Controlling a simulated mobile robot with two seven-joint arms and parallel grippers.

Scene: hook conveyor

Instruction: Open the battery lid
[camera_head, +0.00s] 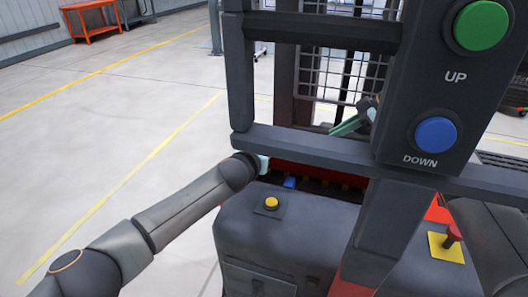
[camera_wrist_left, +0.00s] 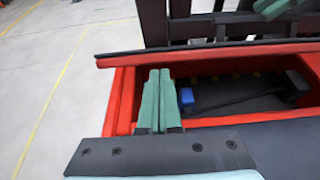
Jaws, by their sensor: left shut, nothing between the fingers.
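The battery compartment (camera_wrist_left: 122,100) has red walls and is uncovered, with a blue connector (camera_wrist_left: 186,96) and a dark cable inside. The red lid (camera_wrist_left: 210,58), dark along its edge, is raised along the compartment's far side. In the head view the lid's red face (camera_head: 320,176) shows partly behind the frame bar. My left gripper (camera_wrist_left: 160,74) is shut and empty, its teal fingers over the left end of the compartment. In the head view only a bit of it (camera_head: 264,163) shows. My right gripper (camera_head: 346,126) is beyond the lid, partly hidden by the control panel.
A dark frame bar (camera_head: 300,147) and a panel with green UP and blue DOWN buttons (camera_head: 436,134) block part of the head view. A yellow button (camera_head: 271,203) sits on the grey cover. A red emergency knob (camera_head: 453,232) is at right.

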